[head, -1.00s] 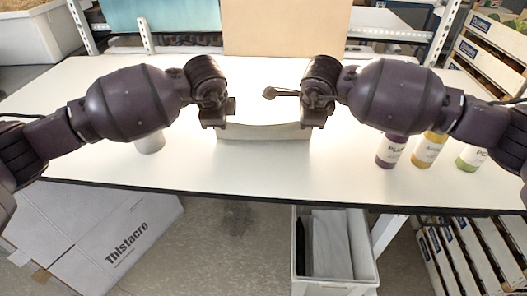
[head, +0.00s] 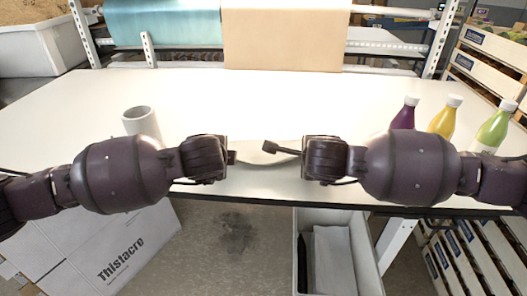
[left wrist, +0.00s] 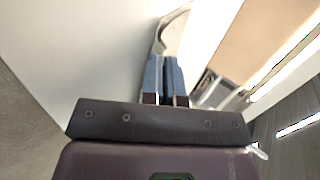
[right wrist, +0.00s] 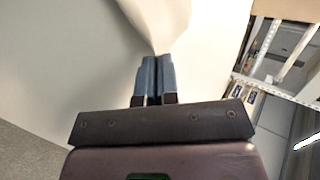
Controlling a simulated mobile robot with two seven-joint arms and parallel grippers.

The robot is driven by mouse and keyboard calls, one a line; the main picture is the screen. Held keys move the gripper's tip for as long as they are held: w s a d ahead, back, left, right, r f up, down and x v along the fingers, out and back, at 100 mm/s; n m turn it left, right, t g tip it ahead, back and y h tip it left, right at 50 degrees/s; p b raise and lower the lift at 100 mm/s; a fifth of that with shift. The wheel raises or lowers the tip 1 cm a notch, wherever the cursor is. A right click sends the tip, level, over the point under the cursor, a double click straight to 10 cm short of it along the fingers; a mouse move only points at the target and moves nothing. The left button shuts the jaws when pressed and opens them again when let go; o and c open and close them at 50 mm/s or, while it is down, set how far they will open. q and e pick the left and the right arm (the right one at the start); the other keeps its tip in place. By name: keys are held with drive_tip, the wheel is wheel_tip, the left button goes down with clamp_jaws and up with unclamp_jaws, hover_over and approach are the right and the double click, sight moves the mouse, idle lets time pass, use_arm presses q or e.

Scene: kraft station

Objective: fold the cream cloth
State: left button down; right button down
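The cream cloth (head: 262,153) shows in the head view as a pale strip between my two grippers, near the table's front edge; much of it is hidden by my arms. My left gripper (head: 229,158) is at the cloth's left end and my right gripper (head: 303,156) at its right end. In the left wrist view the fingers (left wrist: 165,62) are close together with cloth (left wrist: 174,32) at their tips. In the right wrist view the fingers (right wrist: 154,62) are shut, and cloth (right wrist: 150,22) spreads out from their tips.
Purple (head: 404,117), yellow (head: 441,121) and green (head: 491,127) bottles stand at the right, behind my right arm. The white table (head: 260,100) is clear behind the cloth. A grey bin (head: 370,258) is below the front edge.

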use_arm(q)
drive_tip(key=shift+s+a+f, duration=0.15)
drive_tip(key=shift+s+f, duration=0.05)
drive_tip(key=shift+f, duration=0.1)
use_arm(e)
drive_tip(key=shift+s+f, duration=0.25)
use_arm(q)
drive_tip(key=shift+s, duration=0.1)
use_arm(e)
drive_tip(key=shift+t, duration=0.3)
use_arm(q)
drive_tip(key=c, duration=1)
unclamp_jaws()
use_arm(e)
drive_tip(key=c, duration=1)
unclamp_jaws()
use_arm(q)
drive_tip(key=shift+s+r, duration=0.2)
drive_tip(key=shift+r, duration=0.2)
use_arm(e)
drive_tip(key=shift+s+r, duration=0.2)
drive_tip(key=shift+r, duration=0.25)
use_arm(q)
drive_tip(key=s+r, duration=0.5)
drive_tip(key=r, duration=0.3)
drive_tip(key=shift+s, duration=0.3)
use_arm(e)
drive_tip(key=s+r, duration=0.5)
drive_tip(key=r, duration=0.3)
drive_tip(key=shift+s, duration=0.35)
